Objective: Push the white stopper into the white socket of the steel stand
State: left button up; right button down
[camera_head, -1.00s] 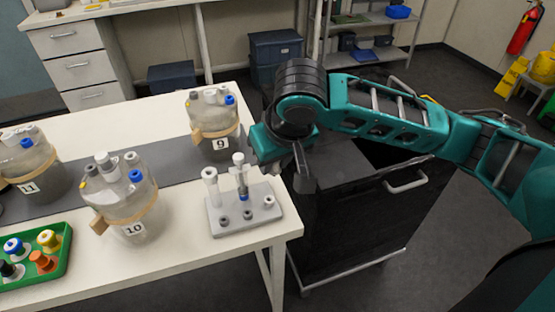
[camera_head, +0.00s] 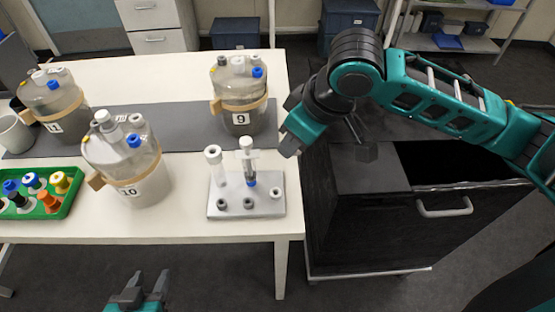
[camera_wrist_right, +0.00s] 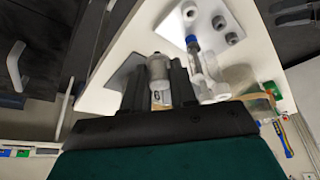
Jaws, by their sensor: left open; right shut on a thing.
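The steel stand (camera_head: 220,209) is a flat plate near the table's right front corner, with several small grey sockets. It bears a white tube (camera_head: 214,168) and a white-topped, clear and grey piece with a blue base (camera_head: 246,158); which part is the white socket is unclear. My right gripper (camera_head: 288,147) is just right of these uprights, its fingers mostly hidden there. In the right wrist view it is shut on a pale grey-white cylinder (camera_wrist_right: 158,69), seemingly the white stopper, beside the upright pieces and apart from the plate. My left gripper (camera_head: 142,288) is open and empty, low before the table.
Bioreactor 9 (camera_head: 239,95) stands behind the stand, bioreactor 10 (camera_head: 125,165) to its left, and bioreactor 11 (camera_head: 52,100) farther left. A green tray (camera_head: 55,209) holds coloured stoppers. A black cart (camera_head: 350,220) stands right of the table. The tabletop before the stand is clear.

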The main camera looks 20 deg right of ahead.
aim_at(267, 197)
jog(key=a+f+n+g+b, duration=0.1)
jog(key=n+b, duration=0.1)
jog(key=s+a+f+n+y+b, duration=0.1)
jog(key=a+f+n+b, duration=0.1)
jog(key=n, duration=0.1)
jog(key=s+a+f+n+g+b, duration=0.1)
jog(key=f+n+b, duration=0.1)
jog(key=n, duration=0.1)
jog(key=shift+s+a+g+y, duration=0.2)
jog(key=shift+s+g+y, duration=0.1)
jog(key=shift+y, duration=0.1)
jog(key=shift+f+b, duration=0.4)
jog(key=shift+f, duration=0.1)
jog(key=shift+r, duration=0.2)
jog(key=shift+p, duration=0.7)
jog(key=shift+f, duration=1.05)
dwell(1.3)
